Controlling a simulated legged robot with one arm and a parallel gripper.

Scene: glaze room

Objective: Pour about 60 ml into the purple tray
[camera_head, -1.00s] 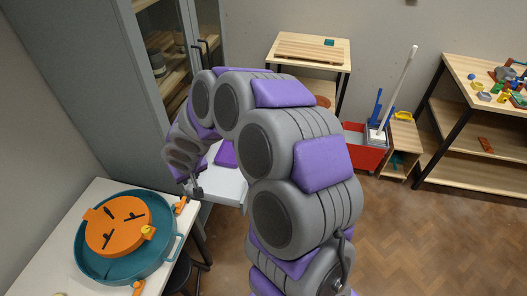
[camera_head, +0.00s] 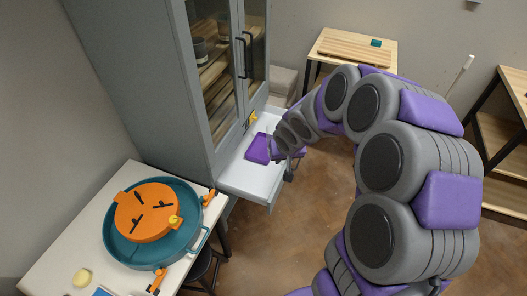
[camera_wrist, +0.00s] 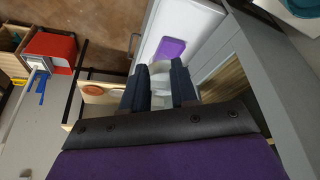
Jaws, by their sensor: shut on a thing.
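The purple tray (camera_head: 258,148) lies on a white pulled-out shelf (camera_head: 236,178) at the front of the grey cabinet. It also shows in the wrist view (camera_wrist: 172,48), just beyond my fingertips. My gripper (camera_wrist: 159,85) is shut on a pale, translucent container (camera_wrist: 161,72) between its dark fingers. The container's contents and fill cannot be made out. In the head view my arm reaches from the right to the shelf's right edge, and the held container is not clear there. No stream of liquid is visible.
The grey cabinet (camera_head: 150,70) with glass doors (camera_head: 215,60) rises behind the shelf. A white table (camera_head: 60,255) at left holds a teal round basin (camera_head: 122,240) with an orange disc (camera_head: 145,212). A wooden table (camera_head: 350,47) stands behind. Brown floor (camera_head: 290,240) is open at centre.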

